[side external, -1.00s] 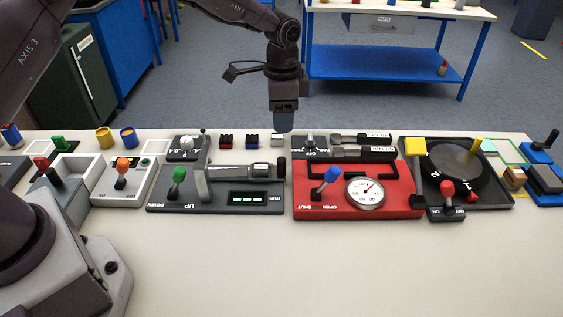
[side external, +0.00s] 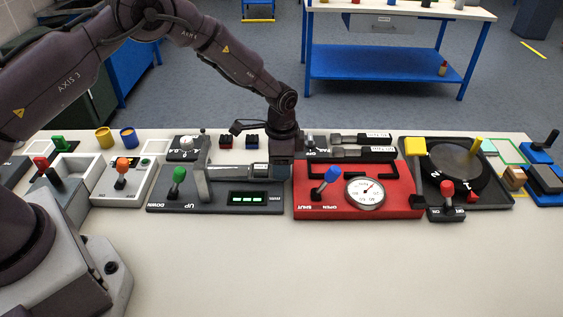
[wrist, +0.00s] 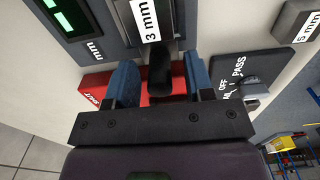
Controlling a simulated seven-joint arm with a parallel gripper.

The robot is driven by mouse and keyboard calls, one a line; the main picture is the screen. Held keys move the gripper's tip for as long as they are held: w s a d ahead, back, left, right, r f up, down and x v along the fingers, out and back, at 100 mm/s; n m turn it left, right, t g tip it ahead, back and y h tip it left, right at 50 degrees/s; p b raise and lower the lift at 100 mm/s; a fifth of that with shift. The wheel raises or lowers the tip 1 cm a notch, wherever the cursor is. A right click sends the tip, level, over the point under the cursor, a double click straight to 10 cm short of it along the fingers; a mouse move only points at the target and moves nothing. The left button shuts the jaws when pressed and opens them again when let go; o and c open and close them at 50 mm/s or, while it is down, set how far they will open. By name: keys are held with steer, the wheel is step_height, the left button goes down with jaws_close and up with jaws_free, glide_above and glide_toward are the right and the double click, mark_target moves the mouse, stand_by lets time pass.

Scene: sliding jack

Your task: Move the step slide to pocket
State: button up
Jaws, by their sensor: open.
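In the wrist view the black knob (wrist: 160,72) shows between my blue fingers, beside a "3 mm" label (wrist: 148,20). My gripper (side external: 283,172) is open and low over the knob end, near the red panel. It also shows in the wrist view (wrist: 160,78), with a gap on each side of the knob. In the side view my gripper hides the knob. I cannot tell which spot is the pocket.
A grey upright arm (side external: 203,172) and a green lever (side external: 178,178) stand on the grey panel. The red panel (side external: 310,207) with a blue lever (side external: 328,178) and dial (side external: 365,192) is close on the right. A "5 mm" block (wrist: 297,20) sits nearby. The table front is clear.

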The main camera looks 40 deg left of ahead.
mark_target(229, 170)
steer(key=shift+c, duration=0.4)
jaws_close()
steer(key=s+a, duration=0.8)
steer(key=a, duration=0.1)
steer(key=shift+s, duration=0.4)
steer(key=shift+c, duration=0.4)
jaws_free()
steer(key=shift+o, duration=0.8)
steer(key=shift+d, duration=0.15)
step_height(229, 170, up, 13)
